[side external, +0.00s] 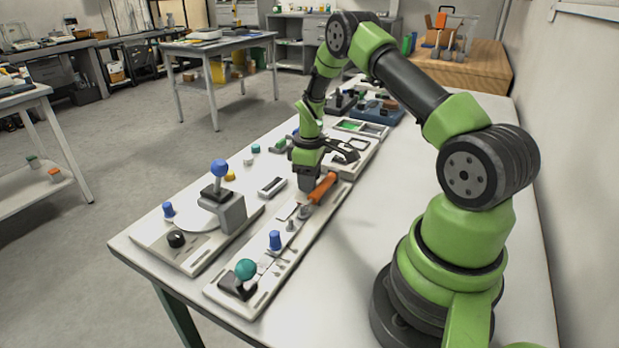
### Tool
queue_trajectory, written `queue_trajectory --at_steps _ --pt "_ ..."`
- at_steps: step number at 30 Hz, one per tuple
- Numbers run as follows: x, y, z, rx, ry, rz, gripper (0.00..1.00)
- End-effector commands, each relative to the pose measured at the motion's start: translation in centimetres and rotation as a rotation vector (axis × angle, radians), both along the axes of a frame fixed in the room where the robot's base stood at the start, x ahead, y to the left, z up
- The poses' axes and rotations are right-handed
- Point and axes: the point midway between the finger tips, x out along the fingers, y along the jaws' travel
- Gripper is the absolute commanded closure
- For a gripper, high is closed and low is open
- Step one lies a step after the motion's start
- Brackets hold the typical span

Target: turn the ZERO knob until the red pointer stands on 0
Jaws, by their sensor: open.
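My gripper (345,152) is at the far end of the long panel, and its dark fingers look apart and empty. The ZERO label and the red pointer cannot be made out, so I cannot tell which knob is the ZERO knob. A black knob (176,239) and a blue knob (168,210) are on the front left panel (196,262). Another blue knob (275,240) stands on the long panel (252,300) to its right. My gripper is well beyond all three, towards the back.
An orange handle (322,188) is just below my gripper. A blue-topped lever (219,168) and a teal ball knob (245,269) stick up at the front. Blue and dark devices (378,110) stand at the back. The table's right side (370,225) is clear.

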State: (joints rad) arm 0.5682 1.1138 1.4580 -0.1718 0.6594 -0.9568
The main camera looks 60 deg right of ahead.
Motion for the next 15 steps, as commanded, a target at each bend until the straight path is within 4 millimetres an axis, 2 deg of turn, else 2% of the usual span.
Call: queue_trajectory --at_steps 3,6,8,15 --pt "0.00 0.00 0.02 0.000 0.000 0.000 0.58" --pt "0.00 0.00 0.03 0.000 0.000 0.000 0.81" --pt "-0.01 0.00 0.03 0.000 0.000 0.000 0.93" --pt "0.00 0.00 0.04 0.001 0.000 -0.088 0.93"
